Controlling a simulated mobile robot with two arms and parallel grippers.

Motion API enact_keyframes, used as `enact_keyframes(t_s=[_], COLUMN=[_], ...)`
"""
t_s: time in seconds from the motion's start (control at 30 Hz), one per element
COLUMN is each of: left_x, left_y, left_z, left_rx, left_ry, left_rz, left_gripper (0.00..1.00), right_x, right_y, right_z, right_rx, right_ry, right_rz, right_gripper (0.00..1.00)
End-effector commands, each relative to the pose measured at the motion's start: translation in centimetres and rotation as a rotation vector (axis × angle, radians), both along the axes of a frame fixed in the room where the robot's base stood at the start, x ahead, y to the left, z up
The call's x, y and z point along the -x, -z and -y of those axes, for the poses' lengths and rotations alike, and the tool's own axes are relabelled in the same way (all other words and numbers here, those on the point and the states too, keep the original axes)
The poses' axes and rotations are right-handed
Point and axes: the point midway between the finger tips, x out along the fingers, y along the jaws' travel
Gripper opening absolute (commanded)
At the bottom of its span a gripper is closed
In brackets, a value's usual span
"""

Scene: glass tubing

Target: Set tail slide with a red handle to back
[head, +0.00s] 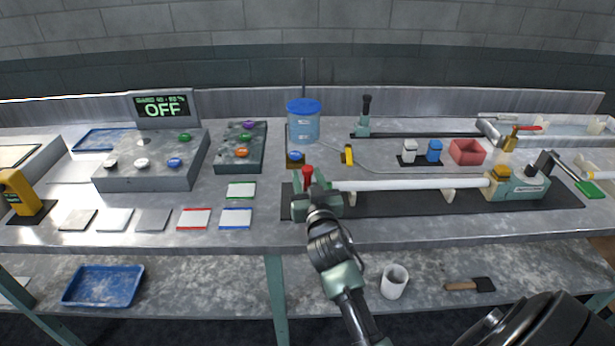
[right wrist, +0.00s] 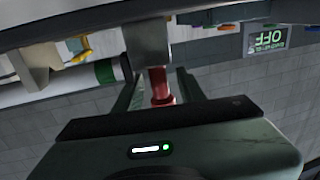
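The tail slide (head: 299,207) is a green block at the left end of the glass-tube bench, with a red handle (head: 307,173) standing up on it. My right gripper (head: 314,192) is at the tail slide, in front of the handle, and partly covers the block. In the right wrist view the red handle (right wrist: 159,84) stands between the two fingers of my right gripper (right wrist: 158,78). The fingers look open around it, with a gap on each side. The slide's lower part and rail are partly hidden. My left gripper is not in view.
A white tube (head: 410,184) runs right from the slide to a green headstock (head: 515,184). A blue-lidded tub (head: 304,125) and a yellow item (head: 347,155) stand behind. Coloured-edged plates (head: 194,219) lie to the left. The display (head: 163,108) reads OFF.

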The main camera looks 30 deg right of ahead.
Motion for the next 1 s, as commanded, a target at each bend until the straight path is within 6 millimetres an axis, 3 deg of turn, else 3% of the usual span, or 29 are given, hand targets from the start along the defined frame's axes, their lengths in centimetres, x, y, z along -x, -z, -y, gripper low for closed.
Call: enact_keyframes(t_s=[0.17, 0.33, 1.0], left_x=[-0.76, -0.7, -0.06], left_y=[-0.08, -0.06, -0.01], left_z=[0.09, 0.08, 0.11], left_rx=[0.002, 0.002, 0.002], left_ry=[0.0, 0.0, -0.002], left_rz=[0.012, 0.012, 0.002], left_gripper=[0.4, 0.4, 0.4], right_x=[-0.01, 0.0, 0.02], right_y=[0.01, 0.01, 0.02], right_z=[0.03, 0.01, -0.01], right_rx=[0.0, 0.0, 0.0], right_ry=[0.0, 0.0, 0.0], right_rz=[0.0, 0.0, 0.0], right_gripper=[0.4, 0.0, 0.0])
